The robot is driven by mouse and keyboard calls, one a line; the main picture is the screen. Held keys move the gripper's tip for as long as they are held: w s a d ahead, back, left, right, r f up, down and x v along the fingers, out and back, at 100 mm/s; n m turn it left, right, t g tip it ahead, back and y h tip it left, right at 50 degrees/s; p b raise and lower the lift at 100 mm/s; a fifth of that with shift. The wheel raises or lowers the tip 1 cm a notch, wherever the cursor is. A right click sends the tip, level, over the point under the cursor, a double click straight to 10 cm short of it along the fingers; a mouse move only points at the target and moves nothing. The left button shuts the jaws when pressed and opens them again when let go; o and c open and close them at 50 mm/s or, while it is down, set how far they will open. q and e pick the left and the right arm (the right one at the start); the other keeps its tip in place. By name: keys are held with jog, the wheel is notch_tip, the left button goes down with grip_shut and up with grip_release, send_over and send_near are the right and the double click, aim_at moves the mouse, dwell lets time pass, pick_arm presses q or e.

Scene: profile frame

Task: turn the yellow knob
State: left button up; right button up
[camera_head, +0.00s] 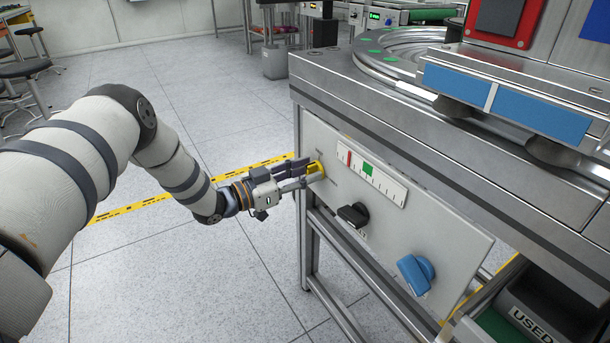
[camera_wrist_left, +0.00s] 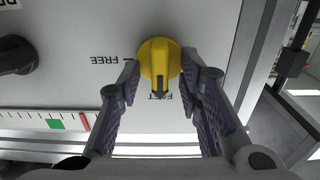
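The yellow knob (camera_head: 316,168) is at the upper left of the grey panel (camera_head: 455,228) in the head view. In the left wrist view it is a round yellow knob (camera_wrist_left: 159,58) with a raised grip and a dark mark, which points down toward a partly covered label that seems to read FAST. A FREE label is to its left. My left gripper (camera_head: 305,177) reaches it from the left. In the left wrist view its two fingertips (camera_wrist_left: 161,68) press in on both sides of the knob and appear to touch it. My right gripper is not in view.
A black knob (camera_head: 353,215) and a blue knob (camera_head: 416,274) sit lower right on the panel. A scale strip (camera_head: 371,179) with green and red marks is just right of the yellow knob. The metal machine top (camera_head: 450,120) overhangs the panel. Floor left of it is open.

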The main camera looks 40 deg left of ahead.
pick_arm(q)
grip_shut()
jog(key=shift+m, duration=0.3)
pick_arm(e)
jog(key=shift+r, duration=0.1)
pick_arm(q)
jog(key=m+p, duration=0.2)
jog(key=m, duration=0.3)
jog(key=shift+d+m, duration=0.15)
jog(key=shift+m, duration=0.15)
jog(key=m+p, duration=0.1)
jog(key=m, duration=0.4)
jog(key=shift+d+f+m+p, duration=0.1)
jog(key=shift+m+p, duration=0.2)
jog(key=m+p, duration=0.1)
jog(key=m, duration=0.4)
jog(key=shift+s+f+m, duration=0.1)
jog(key=shift+f+m, duration=0.05)
jog(key=shift+m, duration=0.25)
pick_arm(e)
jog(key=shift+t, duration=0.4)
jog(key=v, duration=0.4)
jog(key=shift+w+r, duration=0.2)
pick_arm(q)
grip_release()
